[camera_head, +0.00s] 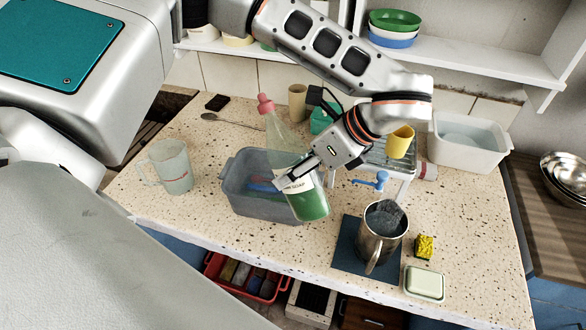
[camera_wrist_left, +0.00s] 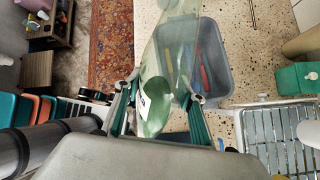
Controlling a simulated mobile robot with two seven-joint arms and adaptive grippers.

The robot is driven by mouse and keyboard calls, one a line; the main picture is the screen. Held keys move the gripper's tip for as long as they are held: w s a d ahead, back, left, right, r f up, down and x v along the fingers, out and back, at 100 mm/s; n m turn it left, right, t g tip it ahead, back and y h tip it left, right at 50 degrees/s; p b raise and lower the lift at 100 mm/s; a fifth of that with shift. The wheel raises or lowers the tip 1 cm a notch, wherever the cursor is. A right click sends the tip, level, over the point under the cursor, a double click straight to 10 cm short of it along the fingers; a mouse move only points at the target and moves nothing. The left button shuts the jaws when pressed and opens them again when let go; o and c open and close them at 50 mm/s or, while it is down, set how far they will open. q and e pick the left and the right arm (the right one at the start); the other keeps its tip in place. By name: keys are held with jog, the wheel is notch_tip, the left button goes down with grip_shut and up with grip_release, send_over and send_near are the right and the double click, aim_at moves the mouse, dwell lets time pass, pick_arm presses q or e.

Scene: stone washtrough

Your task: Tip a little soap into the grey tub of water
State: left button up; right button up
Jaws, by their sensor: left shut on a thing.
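The soap bottle (camera_head: 309,205) is clear, with a pink cap, a SOAP label and green liquid at its bottom. My left gripper (camera_head: 292,181) is shut on its middle. The bottle leans, cap to the upper left, in front of the right part of the grey tub (camera_head: 240,193); whether it touches the tub I cannot tell. The tub holds water with blue and reddish things in it. In the left wrist view the bottle (camera_wrist_left: 155,105) sits between the fingers, with the tub (camera_wrist_left: 217,75) beyond it. My right gripper is not in view.
A clear measuring jug (camera_head: 172,168) stands left of the tub. A metal pitcher (camera_head: 378,232) on a dark mat, a yellow sponge (camera_head: 424,246) and a soap dish (camera_head: 424,283) are at the right. A wire rack with a yellow cup (camera_head: 400,141) and a white basin (camera_head: 466,145) stand behind.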

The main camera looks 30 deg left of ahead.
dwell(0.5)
pick_arm(q)
jog(key=shift+d, duration=0.1)
jog(key=shift+d+f, duration=0.1)
jog(key=shift+s+d+f+h+b, duration=0.15)
jog(key=shift+d+h+b, duration=0.1)
jog(key=shift+h+b, duration=0.3)
jog(key=shift+d, duration=0.1)
dwell(0.5)
